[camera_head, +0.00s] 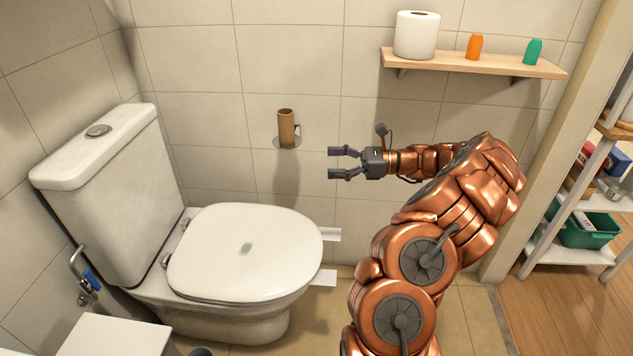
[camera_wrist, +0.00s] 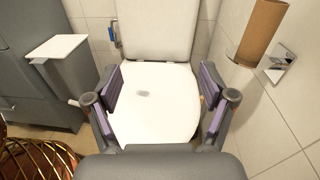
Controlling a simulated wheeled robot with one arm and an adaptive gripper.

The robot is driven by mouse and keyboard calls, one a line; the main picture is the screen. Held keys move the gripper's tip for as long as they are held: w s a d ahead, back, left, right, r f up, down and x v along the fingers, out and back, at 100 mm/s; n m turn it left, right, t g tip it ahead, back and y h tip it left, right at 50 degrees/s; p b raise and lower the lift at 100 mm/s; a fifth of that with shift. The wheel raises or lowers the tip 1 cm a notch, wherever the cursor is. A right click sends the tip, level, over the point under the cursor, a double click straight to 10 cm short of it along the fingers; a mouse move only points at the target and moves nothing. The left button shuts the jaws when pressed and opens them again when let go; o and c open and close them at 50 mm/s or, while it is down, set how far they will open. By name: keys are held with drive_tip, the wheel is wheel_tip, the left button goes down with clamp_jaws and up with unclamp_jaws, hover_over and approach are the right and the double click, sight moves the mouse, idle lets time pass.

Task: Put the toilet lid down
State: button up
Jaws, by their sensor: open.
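The white toilet lid (camera_head: 245,252) lies flat and down over the bowl, with a small grey mark near its middle. The toilet (camera_head: 240,318) stands at the left, its cistern (camera_head: 103,195) behind the lid's hinge side. My gripper (camera_head: 345,163) is open and empty, to the right of the lid and above it, apart from it. In the wrist view the lid (camera_wrist: 155,118) shows between the two open fingers of my gripper (camera_wrist: 158,95), with the cistern (camera_wrist: 155,30) beyond. The seat under the lid is mostly hidden.
A cardboard roll (camera_head: 286,128) sits on a wall holder left of my gripper. A wooden shelf (camera_head: 470,63) holds a paper roll (camera_head: 416,36) and two small bottles. A white-topped bin (camera_head: 115,338) stands front left. A storage rack (camera_head: 585,200) is at right.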

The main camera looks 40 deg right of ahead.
drive_tip(key=d+f+m+t, duration=0.1)
drive_tip(key=d+f, duration=0.2)
drive_tip(key=b+x, duration=0.2)
drive_tip(key=x, duration=0.5)
drive_tip(key=shift+h+b, duration=0.3)
drive_tip(key=shift+a+r, duration=0.1)
clamp_jaws()
idle(0.4)
drive_tip(key=c, duration=1.5)
unclamp_jaws()
drive_tip(key=shift+c, duration=0.2)
drive_tip(key=o, duration=1.5)
drive_tip(key=shift+o, duration=0.2)
drive_tip(key=shift+s, duration=0.1)
drive_tip(key=v, duration=1.2)
